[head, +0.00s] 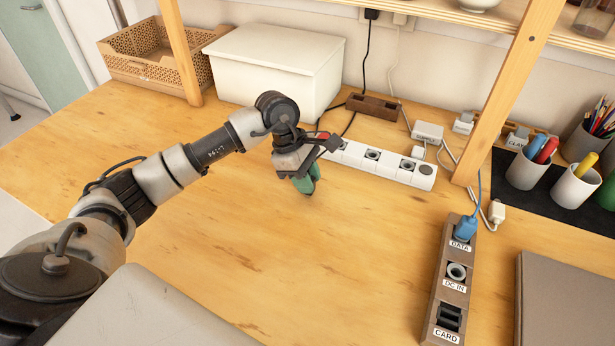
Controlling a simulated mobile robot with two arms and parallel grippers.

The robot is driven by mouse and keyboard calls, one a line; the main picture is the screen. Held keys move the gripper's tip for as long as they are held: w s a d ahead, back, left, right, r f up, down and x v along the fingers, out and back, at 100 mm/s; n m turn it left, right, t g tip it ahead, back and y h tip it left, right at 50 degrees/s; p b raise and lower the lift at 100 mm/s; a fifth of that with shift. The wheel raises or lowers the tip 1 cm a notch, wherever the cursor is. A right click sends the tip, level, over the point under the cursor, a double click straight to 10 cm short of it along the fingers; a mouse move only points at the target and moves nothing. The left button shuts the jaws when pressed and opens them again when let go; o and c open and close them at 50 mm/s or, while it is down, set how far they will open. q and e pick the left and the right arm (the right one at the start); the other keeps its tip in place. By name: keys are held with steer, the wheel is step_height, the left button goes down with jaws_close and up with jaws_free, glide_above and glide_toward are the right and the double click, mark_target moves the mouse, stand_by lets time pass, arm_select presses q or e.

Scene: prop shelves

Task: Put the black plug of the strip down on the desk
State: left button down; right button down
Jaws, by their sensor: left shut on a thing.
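My left gripper (306,180) is over the desk (235,225), just left of the white power strip's left end. Its green fingertips point down and are shut. It holds the black plug (331,143), which is mostly hidden by the gripper; only a dark part shows beside the strip. A black cable runs from there up to the brown cable holder. The white power strip (390,163) lies at the back of the desk with round sockets in view and a red switch near its left end. I cannot tell if the plug touches anything. My right gripper is not in view.
A white lidded box (275,70) and a woven basket (150,55) stand behind. The brown cable holder (374,106) and a white adapter (427,131) are behind the strip. A labelled port block (447,285) and pen cups (527,168) are right. The desk's front middle is clear.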

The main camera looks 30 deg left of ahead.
arm_select(q)
steer(key=c, duration=0.9)
jaws_free()
steer(key=shift+r+p, duration=0.15)
steer(key=shift+p, duration=0.2)
steer(key=v, duration=1.2)
steer(key=shift+b, duration=0.4)
steer(key=shift+a, duration=0.1)
